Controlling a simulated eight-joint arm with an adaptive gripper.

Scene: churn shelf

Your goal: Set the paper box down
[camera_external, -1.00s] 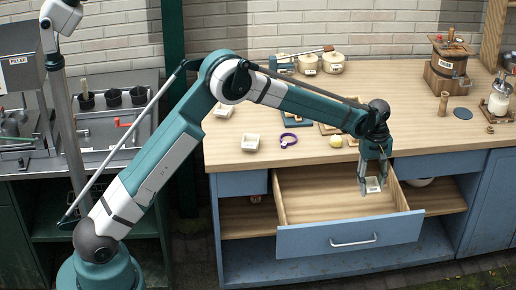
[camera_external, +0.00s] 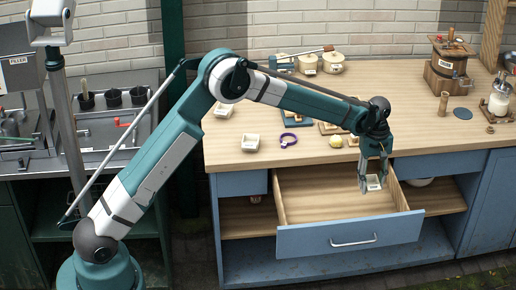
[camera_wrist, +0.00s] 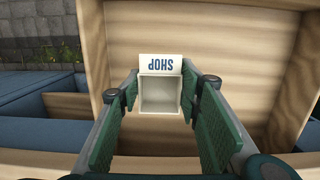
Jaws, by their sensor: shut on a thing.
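The paper box (camera_external: 373,184) is a small white open box; in the wrist view the box (camera_wrist: 160,92) shows its empty inside and a flap reading "SHOP", upside down. My gripper (camera_external: 373,178) is shut on it, with a green-padded finger at either side. The gripper (camera_wrist: 160,105) points down and holds the box over the open drawer (camera_external: 310,206). The drawer (camera_wrist: 250,50) has a bare wooden floor where it shows. I cannot tell whether the box touches the drawer floor.
Canisters (camera_external: 333,62) and a wooden churn (camera_external: 447,70) stand farther back. The drawer's left part is clear.

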